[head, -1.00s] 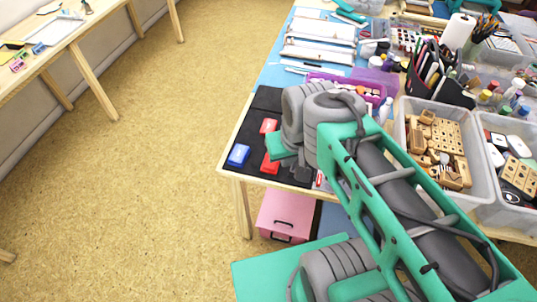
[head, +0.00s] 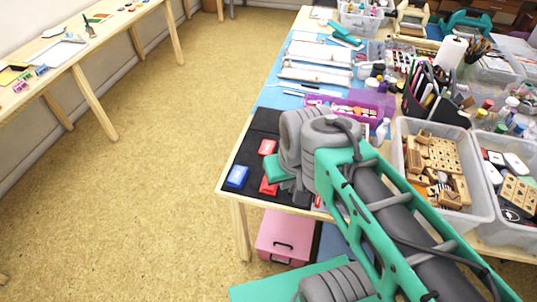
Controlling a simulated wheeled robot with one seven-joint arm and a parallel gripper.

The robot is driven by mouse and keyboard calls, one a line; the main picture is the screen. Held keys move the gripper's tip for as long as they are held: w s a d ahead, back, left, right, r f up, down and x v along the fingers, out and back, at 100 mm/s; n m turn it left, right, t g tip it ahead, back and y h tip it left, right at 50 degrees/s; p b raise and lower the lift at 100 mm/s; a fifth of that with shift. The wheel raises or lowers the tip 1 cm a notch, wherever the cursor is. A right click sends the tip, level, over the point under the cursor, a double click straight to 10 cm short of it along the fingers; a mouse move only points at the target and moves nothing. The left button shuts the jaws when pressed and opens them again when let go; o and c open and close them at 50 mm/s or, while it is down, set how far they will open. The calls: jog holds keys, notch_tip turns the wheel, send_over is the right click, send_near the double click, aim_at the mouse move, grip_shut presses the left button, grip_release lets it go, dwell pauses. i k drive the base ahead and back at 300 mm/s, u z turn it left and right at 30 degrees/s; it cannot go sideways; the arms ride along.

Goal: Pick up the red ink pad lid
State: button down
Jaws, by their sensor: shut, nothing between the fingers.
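Two red ink pad pieces lie on the black mat (head: 262,122) at the near left corner of the table. One red piece (head: 267,147) lies clear of my arm. The other red piece (head: 269,186) lies nearer the front edge, partly covered by my teal wrist part. I cannot tell which of them is the lid. A blue ink pad (head: 236,177) lies to their left. My gripper (head: 297,190) is mostly hidden under my wrist, right of the nearer red piece. It is shut and empty; its fingertips cannot be made out clearly.
A purple tray (head: 375,119) of small items stands behind my wrist. A clear bin (head: 400,160) of wooden stamps stands right of my arm. A pink drawer box (head: 284,236) sits below the table. The floor at left is free.

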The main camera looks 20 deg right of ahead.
aim_at(267, 147)
jog(key=z, duration=0.15)
jog(key=k, duration=0.35)
jog(key=u, duration=1.45)
jog(key=i, duration=1.2)
jog(key=z, duration=0.65)
